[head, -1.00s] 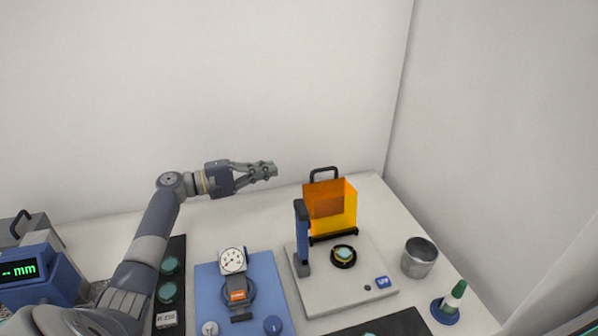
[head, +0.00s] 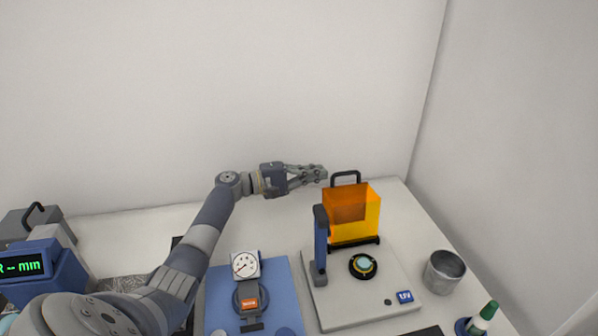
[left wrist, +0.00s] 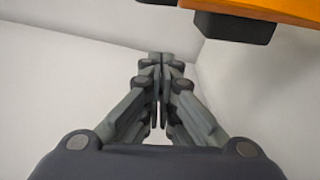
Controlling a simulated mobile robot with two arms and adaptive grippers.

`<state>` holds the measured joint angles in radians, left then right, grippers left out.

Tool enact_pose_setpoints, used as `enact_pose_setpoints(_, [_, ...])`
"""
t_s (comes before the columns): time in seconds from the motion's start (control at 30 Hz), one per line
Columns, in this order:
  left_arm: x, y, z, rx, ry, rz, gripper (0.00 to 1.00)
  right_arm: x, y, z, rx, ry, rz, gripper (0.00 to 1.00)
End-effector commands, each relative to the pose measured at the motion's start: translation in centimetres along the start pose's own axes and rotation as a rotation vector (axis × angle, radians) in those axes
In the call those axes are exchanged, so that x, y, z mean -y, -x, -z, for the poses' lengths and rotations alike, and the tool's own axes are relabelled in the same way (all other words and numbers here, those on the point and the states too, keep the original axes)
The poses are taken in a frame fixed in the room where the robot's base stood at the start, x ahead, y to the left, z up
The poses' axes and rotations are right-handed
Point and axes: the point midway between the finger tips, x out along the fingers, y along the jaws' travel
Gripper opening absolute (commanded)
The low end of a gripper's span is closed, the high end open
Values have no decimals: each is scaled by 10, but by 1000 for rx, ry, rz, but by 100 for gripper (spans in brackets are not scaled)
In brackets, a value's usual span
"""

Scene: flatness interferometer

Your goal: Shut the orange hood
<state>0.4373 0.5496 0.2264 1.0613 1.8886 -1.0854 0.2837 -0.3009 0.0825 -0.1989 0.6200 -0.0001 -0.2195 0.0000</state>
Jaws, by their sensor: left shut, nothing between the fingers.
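The orange hood (head: 352,216) stands tipped up and open at the back of the UV device, with its black handle (head: 345,176) at the top. Its orange edge (left wrist: 285,8) and a dark part of it also show at the top right of the left wrist view. My left gripper (head: 322,173) is shut and empty, at handle height just left of the handle. Whether it touches the handle is hard to tell. In the left wrist view its fingers (left wrist: 160,62) are together. My right gripper is not in view.
The white base (head: 350,312) carries a blue post (head: 321,245) and a small round holder (head: 363,265). A metal cup (head: 444,271) and a green-capped bottle (head: 484,318) stand to the right. A dial gauge stand (head: 250,295) is to the left. The back wall is close behind.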

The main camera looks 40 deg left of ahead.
Motion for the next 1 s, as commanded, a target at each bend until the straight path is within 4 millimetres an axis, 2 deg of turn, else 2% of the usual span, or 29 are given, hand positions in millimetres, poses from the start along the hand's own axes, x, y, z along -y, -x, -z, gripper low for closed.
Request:
enact_pose_setpoints(0.07, [-4,-16,-1,2,1,-1,0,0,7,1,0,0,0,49])
enact_pose_setpoints(0.4, [-2,-4,-31,0,0,2,0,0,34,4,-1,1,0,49])
enact_pose_setpoints(0.6, [0,-1,-37,0,0,0,0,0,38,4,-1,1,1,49])
enact_pose_setpoints(1.0, [0,-1,-38,0,-3,0,0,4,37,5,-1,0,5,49])
